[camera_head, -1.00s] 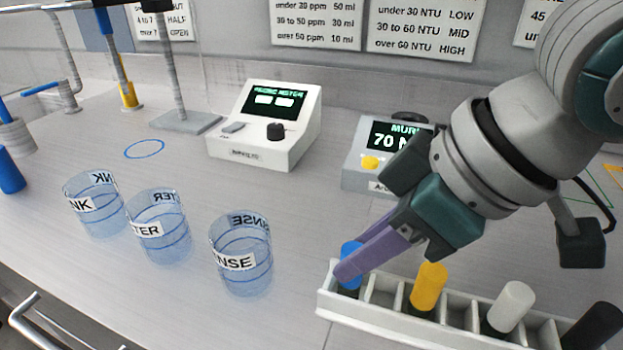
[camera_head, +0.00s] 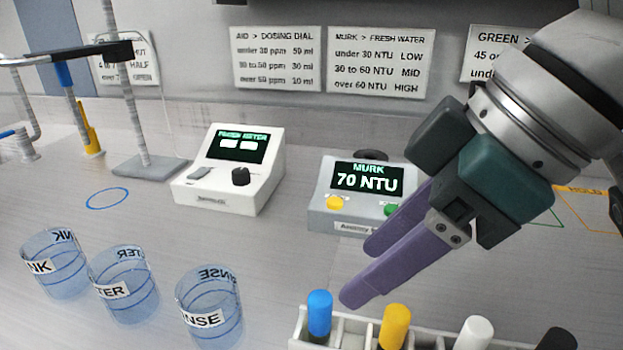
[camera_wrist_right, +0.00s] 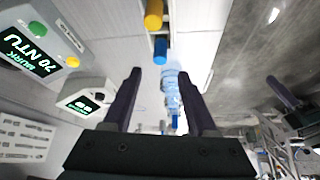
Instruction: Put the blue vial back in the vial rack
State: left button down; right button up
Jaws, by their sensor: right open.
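The blue vial (camera_head: 319,314) stands upright in the leftmost slot of the white vial rack (camera_head: 300,330) at the bottom of the head view. It also shows in the right wrist view (camera_wrist_right: 160,50), beside the yellow vial. My right gripper (camera_head: 358,272) is open and empty, its purple fingers above and behind the rack, apart from the blue vial. In the right wrist view nothing is between the fingers' grip. The lower part of the rack is cut off by the picture's edge.
The rack also holds a yellow vial (camera_head: 395,325), a white vial (camera_head: 474,333) and a black vial (camera_head: 557,340). The murk meter (camera_head: 338,205) reads 70 NTU behind my gripper. Labelled beakers (camera_head: 209,305) stand left of the rack. A white meter (camera_head: 228,185) stands behind them.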

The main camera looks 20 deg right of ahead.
jog(key=s+a+y, duration=0.1)
jog(key=s+a, duration=0.2)
jog(key=a, duration=0.1)
jog(key=s+d+f+m+h, duration=0.1)
jog(key=s+d+f+m, duration=0.1)
jog(key=s+d+f, duration=0.1)
jog(key=s+d+f+m+h, duration=0.2)
jog(key=s+d+f, duration=0.1)
jog(key=s+d+f+m+h, duration=0.2)
jog(key=s+f, duration=0.1)
jog(key=s, duration=0.1)
jog(key=shift+d+f+m+g, duration=0.25)
jog(key=shift+d+m+g, duration=0.15)
